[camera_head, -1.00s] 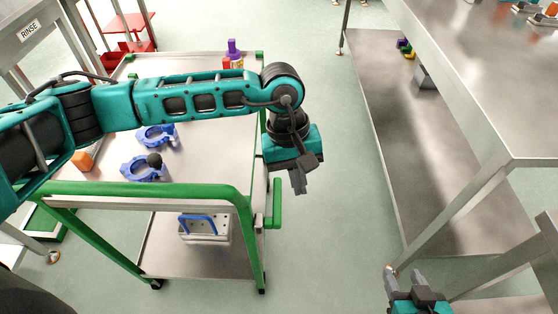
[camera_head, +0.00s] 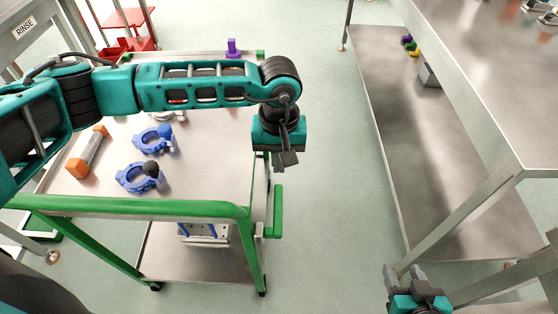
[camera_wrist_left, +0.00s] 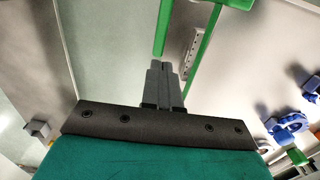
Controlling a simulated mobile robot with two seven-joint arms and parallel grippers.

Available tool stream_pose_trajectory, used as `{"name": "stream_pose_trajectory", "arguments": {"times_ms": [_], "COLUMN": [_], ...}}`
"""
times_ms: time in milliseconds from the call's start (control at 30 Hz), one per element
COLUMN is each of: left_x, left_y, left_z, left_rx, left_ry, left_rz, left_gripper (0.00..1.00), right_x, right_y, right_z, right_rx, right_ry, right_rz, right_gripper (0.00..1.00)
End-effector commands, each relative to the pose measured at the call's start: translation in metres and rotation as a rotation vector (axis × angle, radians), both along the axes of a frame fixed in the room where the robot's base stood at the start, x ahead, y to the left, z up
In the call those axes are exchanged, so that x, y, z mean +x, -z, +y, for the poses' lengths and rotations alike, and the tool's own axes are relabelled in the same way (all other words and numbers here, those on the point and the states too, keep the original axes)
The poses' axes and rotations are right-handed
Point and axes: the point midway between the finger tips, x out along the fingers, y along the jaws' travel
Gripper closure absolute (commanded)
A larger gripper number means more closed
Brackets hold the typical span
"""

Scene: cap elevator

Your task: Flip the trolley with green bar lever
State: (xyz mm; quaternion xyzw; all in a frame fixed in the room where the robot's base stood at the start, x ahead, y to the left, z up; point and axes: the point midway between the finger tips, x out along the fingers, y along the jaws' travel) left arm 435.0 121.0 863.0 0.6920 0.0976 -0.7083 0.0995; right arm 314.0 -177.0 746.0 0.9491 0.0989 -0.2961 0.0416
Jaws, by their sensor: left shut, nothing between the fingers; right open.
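The trolley (camera_head: 212,170) has a steel top and a green push handle (camera_head: 150,207). It stands on the left in the head view. Its upright green bar lever (camera_head: 275,210) is on its right side near the handle. My left gripper (camera_head: 286,160) is shut and empty, above and beyond the lever in the head view. In the left wrist view, the shut fingers (camera_wrist_left: 158,66) point toward the green lever (camera_wrist_left: 163,28), and I cannot tell whether they touch it. My right gripper (camera_head: 405,272) is open and empty at the lower right.
Blue clamps (camera_head: 138,178) and an orange-ended tool (camera_head: 85,155) lie on the trolley top. A case with a blue handle (camera_head: 205,234) sits on its lower shelf, partly hidden. A steel table (camera_head: 485,80) stands at right. Floor (camera_head: 330,190) between is clear.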

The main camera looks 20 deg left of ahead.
Motion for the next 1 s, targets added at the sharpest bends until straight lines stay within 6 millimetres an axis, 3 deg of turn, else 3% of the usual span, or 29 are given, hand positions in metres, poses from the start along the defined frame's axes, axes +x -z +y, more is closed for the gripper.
{"name": "stream_pose_trajectory", "arguments": {"times_ms": [300, 500, 700, 1000], "left_x": [-0.003, -0.003, -0.003, -0.003], "left_y": [0.070, 0.099, 0.111, 0.111], "left_z": [-0.001, -0.001, -0.001, -0.001], "left_rx": [0.001, -0.001, 0.000, 0.000], "left_ry": [-0.001, -0.001, 0.000, 0.000], "left_rz": [0.004, 0.002, 0.001, 0.001], "left_gripper": [1.00, 1.00, 1.00, 1.00], "right_x": [0.000, 0.000, 0.000, 0.001], "right_y": [0.000, 0.000, 0.000, -0.001], "right_z": [0.000, 0.000, 0.000, 0.000], "right_rx": [0.000, 0.000, 0.000, 0.000], "right_ry": [0.000, 0.000, 0.000, 0.000], "right_rz": [0.000, 0.000, 0.000, -0.002], "right_gripper": [0.49, 0.49, 0.49, 0.49]}}
